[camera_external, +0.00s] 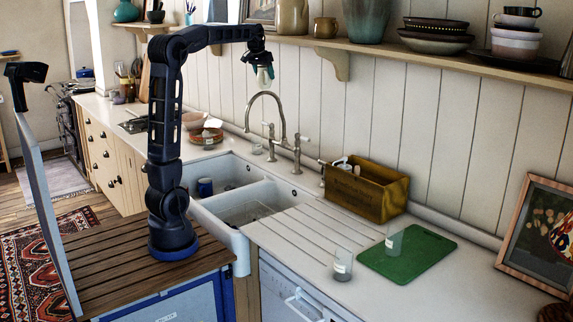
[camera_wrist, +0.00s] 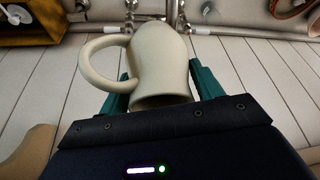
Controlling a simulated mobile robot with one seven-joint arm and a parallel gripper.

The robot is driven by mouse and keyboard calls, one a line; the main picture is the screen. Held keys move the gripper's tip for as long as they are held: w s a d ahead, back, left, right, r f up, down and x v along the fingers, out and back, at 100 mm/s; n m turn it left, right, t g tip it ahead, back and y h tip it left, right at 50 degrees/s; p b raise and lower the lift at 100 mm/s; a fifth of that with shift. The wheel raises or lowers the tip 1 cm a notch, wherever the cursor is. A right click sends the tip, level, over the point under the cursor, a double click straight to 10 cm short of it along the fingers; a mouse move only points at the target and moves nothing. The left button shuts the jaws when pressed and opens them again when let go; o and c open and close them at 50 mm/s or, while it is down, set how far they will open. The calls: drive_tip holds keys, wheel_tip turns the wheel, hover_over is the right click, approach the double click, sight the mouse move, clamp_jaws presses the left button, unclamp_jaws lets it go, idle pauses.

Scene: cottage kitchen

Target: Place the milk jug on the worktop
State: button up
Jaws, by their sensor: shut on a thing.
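The milk jug (camera_wrist: 160,62) is cream, with a round loop handle on the left in the wrist view. It sits between the two teal fingers of my gripper (camera_wrist: 158,82), which is shut on its body. In the external view my gripper (camera_external: 258,60) is high in front of the panelled wall, just below the shelf. The jug shows there as a small pale shape (camera_external: 264,80) hanging under the fingers, clear of any surface. The white worktop (camera_external: 310,238) runs right of the sink, well below my gripper.
A double sink (camera_external: 243,207) with a tall tap (camera_external: 283,115) lies below. A wooden box (camera_external: 366,190), a green board (camera_external: 408,262) and two clear glasses, one at the front (camera_external: 342,266), stand on the right worktop. A shelf (camera_external: 420,58) with crockery is above. Bare worktop lies around the board.

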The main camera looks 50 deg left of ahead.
drive_tip(key=s+a+f+n, duration=0.2)
drive_tip(key=a+f, duration=0.2)
drive_tip(key=a, duration=0.6)
drive_tip(key=s+a+f+n+g+y, duration=0.1)
drive_tip(key=s+a+f, duration=0.15)
drive_tip(key=a, duration=0.65)
drive_tip(key=s+a+f+n, duration=0.2)
drive_tip(key=a+f, duration=0.3)
drive_tip(key=a, duration=0.5)
drive_tip(key=s+a+f+n+g+y, duration=0.1)
drive_tip(key=s+a+f+n, duration=0.1)
drive_tip(key=s+a+f, duration=0.35)
drive_tip(key=s+a+f+n, duration=0.1)
drive_tip(key=s+a+f, duration=0.2)
drive_tip(key=s+a, duration=0.55)
drive_tip(key=s+a+f+n+g+y, duration=0.15)
drive_tip(key=s+a+f, duration=0.3)
drive_tip(key=a, duration=0.45)
drive_tip(key=shift+n+t+h, duration=0.35)
drive_tip(key=shift+t, duration=0.1)
drive_tip(key=f, duration=1.9)
drive_tip(key=shift+s+a, duration=0.15)
drive_tip(key=shift+s, duration=0.05)
drive_tip(key=o, duration=1.2)
drive_tip(key=shift+f, duration=0.1)
drive_tip(key=shift+o, duration=0.2)
